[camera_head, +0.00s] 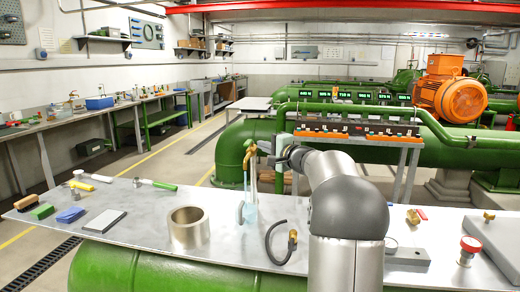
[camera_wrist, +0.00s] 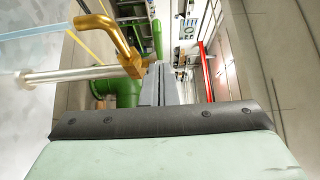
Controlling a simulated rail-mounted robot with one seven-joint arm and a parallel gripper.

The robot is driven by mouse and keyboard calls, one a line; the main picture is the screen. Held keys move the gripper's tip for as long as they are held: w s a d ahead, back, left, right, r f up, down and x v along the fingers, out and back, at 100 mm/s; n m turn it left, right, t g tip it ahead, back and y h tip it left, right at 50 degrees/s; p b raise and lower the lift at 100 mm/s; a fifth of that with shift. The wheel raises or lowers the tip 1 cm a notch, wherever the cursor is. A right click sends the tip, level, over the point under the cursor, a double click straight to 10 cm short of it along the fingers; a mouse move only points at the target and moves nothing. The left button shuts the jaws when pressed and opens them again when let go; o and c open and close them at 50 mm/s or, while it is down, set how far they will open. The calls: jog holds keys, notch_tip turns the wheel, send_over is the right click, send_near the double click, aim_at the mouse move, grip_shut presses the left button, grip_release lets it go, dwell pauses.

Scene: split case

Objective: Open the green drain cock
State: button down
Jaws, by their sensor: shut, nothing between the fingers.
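A brass bent spout (camera_wrist: 112,38) stands close at the left of the wrist view, above a pale upright tube (camera_wrist: 70,73). In the head view the spout (camera_head: 249,152) tops a tube over a clear bluish cylinder (camera_head: 251,200). My gripper (camera_wrist: 160,70) is shut and empty, its grey fingers together beside the spout's brass base. In the head view my gripper (camera_head: 268,147) is partly hidden by my arm. I cannot tell whether the fingers touch the brass.
The metal bench top (camera_head: 150,225) carries a hollow metal ring (camera_head: 188,228), a black hose (camera_head: 270,240), a red-handled brass valve (camera_head: 415,215) and a red-topped fitting (camera_head: 469,250). Green pipes (camera_head: 232,150) and a rack (camera_head: 355,128) stand behind.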

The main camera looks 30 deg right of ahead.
jog(key=s+d+b, duration=0.2)
jog(key=s, duration=0.9)
jog(key=shift+s, duration=0.2)
jog(key=shift+d, duration=0.1)
jog(key=s+a+f+n+g+y+p, duration=0.1)
jog(key=s+a+f+n+g+p, duration=0.2)
jog(key=a, duration=0.6)
jog(key=s+a+f+n+g+y+p, duration=0.1)
jog(key=s+a+f+n+g+y, duration=0.2)
jog(key=a, duration=0.7)
jog(key=s+a+f+n+g+p, duration=0.25)
jog(key=a+g, duration=0.25)
jog(key=a, duration=0.4)
jog(key=s+a+f+n+g+h+p, duration=0.2)
jog(key=s+f+n+g+h+p, duration=0.1)
jog(key=s, duration=0.8)
jog(key=s+a+f+n+g+h+p, duration=0.2)
jog(key=s+f+n, duration=0.3)
jog(key=s, duration=0.6)
jog(key=shift+a+f+g+h+p, duration=0.2)
jog(key=shift+a+g+h+p, duration=0.2)
jog(key=shift+a+g+h, duration=0.35)
jog(key=shift+w, duration=0.1)
